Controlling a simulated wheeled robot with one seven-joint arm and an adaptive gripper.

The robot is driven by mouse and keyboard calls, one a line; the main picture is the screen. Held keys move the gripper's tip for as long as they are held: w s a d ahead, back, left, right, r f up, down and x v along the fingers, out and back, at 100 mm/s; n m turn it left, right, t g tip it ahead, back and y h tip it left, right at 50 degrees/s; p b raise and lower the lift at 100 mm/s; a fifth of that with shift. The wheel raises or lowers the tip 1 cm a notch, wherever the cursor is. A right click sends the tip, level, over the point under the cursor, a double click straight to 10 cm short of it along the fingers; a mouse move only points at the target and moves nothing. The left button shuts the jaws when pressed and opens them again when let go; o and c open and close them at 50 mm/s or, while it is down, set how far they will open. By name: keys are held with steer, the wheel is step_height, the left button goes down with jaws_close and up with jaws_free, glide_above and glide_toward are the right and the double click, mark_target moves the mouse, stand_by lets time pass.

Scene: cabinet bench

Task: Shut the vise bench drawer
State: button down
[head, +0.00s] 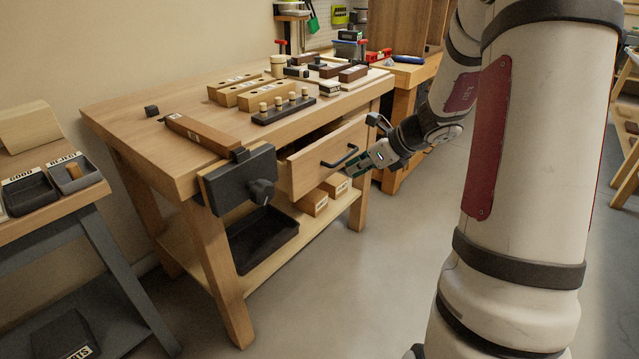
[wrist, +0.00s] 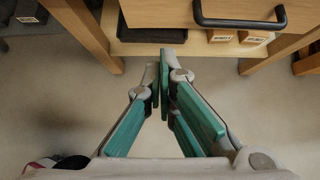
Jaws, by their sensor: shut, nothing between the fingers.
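The vise bench drawer (head: 318,160) is a light wooden front with a black bar handle (head: 341,157). It stands pulled out of the bench under the top, with a dark gap above it. In the wrist view the drawer front (wrist: 170,12) and its handle (wrist: 240,20) are at the top edge. My gripper (head: 354,169) is beside the right part of the drawer front, near the handle. In the wrist view its green-padded fingers (wrist: 164,55) are shut together and empty, below the handle in the picture. Whether a fingertip touches the drawer is unclear.
A black vise (head: 238,182) is on the bench's near left end. The bench top (head: 180,98) holds wooden blocks and a rack of pegs (head: 284,106). Boxes (head: 314,203) and a black bin (head: 262,240) sit on the lower shelf. Floor in front is clear.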

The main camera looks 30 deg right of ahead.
steer(key=shift+w+a+r+b+x, duration=0.1)
steer(key=shift+w+r+b+x, duration=0.45)
steer(key=shift+x, duration=1.55)
steer(key=shift+w+a+r+b+x, duration=0.15)
steer(key=shift+b+x, duration=0.7)
steer(key=shift+x, duration=1.3)
steer(key=shift+w+a+r+b+x, duration=0.1)
steer(key=shift+w+r+b+x, duration=0.45)
steer(key=shift+x, duration=1.55)
steer(key=shift+s+f, duration=0.25)
steer(key=shift+s, duration=0.05)
steer(key=w+a+p, duration=0.1)
steer(key=w, duration=0.2)
steer(key=w+a+p, duration=0.1)
steer(key=w, duration=0.2)
steer(key=w+a+p, duration=0.1)
steer(key=w, duration=0.2)
steer(key=shift+a+r+p, duration=0.1)
steer(key=shift+a+p, duration=0.1)
steer(key=shift+p, duration=0.2)
steer(key=shift+w, duration=0.1)
